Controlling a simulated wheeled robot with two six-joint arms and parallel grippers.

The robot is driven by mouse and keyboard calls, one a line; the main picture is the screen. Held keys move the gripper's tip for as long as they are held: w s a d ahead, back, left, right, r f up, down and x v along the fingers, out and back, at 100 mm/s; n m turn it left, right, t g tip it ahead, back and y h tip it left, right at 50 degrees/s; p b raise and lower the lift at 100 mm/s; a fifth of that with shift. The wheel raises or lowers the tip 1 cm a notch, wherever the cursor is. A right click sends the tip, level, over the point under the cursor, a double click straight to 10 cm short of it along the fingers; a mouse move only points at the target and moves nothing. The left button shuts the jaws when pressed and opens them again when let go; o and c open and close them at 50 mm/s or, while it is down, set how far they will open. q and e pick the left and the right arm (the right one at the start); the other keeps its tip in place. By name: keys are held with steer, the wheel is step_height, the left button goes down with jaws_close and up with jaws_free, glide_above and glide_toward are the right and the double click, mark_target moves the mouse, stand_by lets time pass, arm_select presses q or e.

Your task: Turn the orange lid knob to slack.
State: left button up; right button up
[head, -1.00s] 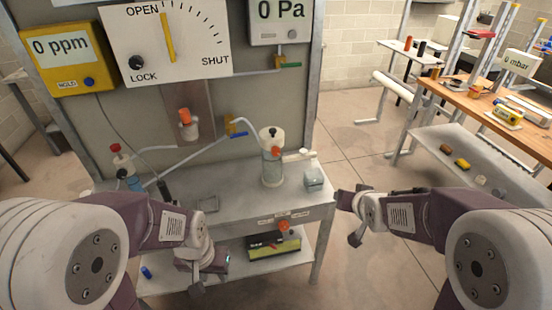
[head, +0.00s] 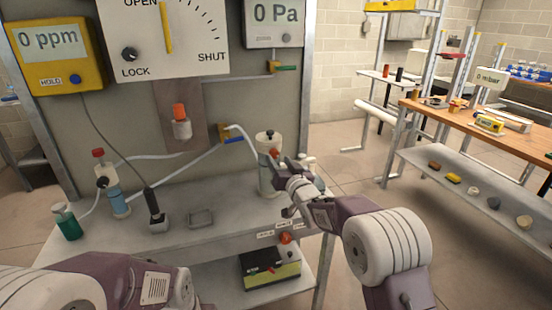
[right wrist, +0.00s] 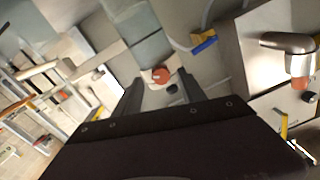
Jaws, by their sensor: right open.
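The orange knob (head: 275,152) sits on the upper side of a clear canister (head: 267,182) with a white lid, on the grey bench. In the right wrist view the orange knob (right wrist: 160,76) shows beyond the fingertips, roughly between them. My right gripper (head: 283,183) is open beside the canister, its fingers spread and empty. It also shows in the right wrist view (right wrist: 160,92). Contact with the canister cannot be told. Part of the canister is hidden by my gripper. My left arm shows at the bottom, but its gripper is out of the picture.
Another orange knob (head: 285,238) is on the bench's front edge. A blue-filled bottle (head: 117,203), a green bottle (head: 68,225) and a small tray (head: 201,217) stand on the bench. A hose (head: 185,148) runs behind. A wooden workbench (head: 475,125) stands at right.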

mark_target(275, 156)
steer(key=shift+x, duration=1.7)
jaws_close()
